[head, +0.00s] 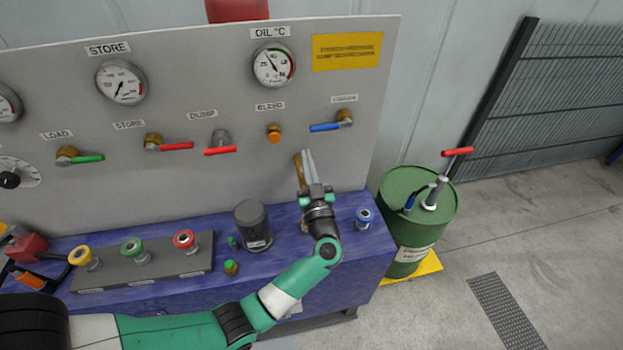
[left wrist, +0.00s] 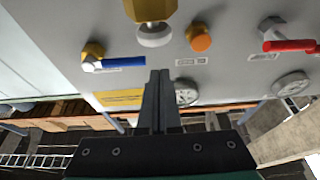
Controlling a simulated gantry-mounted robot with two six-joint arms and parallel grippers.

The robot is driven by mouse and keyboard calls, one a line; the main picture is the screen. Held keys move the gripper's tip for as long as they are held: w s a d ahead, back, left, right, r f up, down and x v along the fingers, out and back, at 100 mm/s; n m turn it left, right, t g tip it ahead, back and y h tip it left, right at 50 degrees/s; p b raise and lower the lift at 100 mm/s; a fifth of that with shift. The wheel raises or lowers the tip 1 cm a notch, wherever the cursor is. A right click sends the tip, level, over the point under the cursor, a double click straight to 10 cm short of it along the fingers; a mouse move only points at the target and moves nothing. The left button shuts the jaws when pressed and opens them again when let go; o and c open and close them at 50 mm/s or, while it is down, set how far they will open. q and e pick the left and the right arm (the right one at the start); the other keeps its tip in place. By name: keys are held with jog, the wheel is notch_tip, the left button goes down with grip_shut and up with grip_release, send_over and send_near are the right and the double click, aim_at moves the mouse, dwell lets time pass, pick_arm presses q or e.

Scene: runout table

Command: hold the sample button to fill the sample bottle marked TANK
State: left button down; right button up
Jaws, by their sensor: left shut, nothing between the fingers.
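My left gripper (head: 308,153) is in front of the panel, above the blue bench, with its two fingers together and nothing between them. It also shows in the left wrist view (left wrist: 160,75). A brass fitting (head: 298,172) is just beside the fingers, partly hidden by them. In the left wrist view a brass fitting with a pale round end (left wrist: 154,36) stands close to the fingertips; I cannot tell whether they touch. A small bottle with a green cap (head: 231,268) stands on the bench. I cannot read a TANK mark on anything. My right gripper is not in view.
An orange button (head: 274,133) and a blue lever valve (head: 330,126) are on the panel nearby. A dark labelled cylinder (head: 253,226) and a blue-topped fitting (head: 364,217) stand on the bench. A green drum (head: 412,255) stands at right.

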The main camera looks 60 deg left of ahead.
pick_arm(q)
jog(key=f, duration=0.2)
jog(key=f+b, duration=0.1)
jog(key=shift+d+f, duration=0.25)
jog(key=shift+f, duration=0.15)
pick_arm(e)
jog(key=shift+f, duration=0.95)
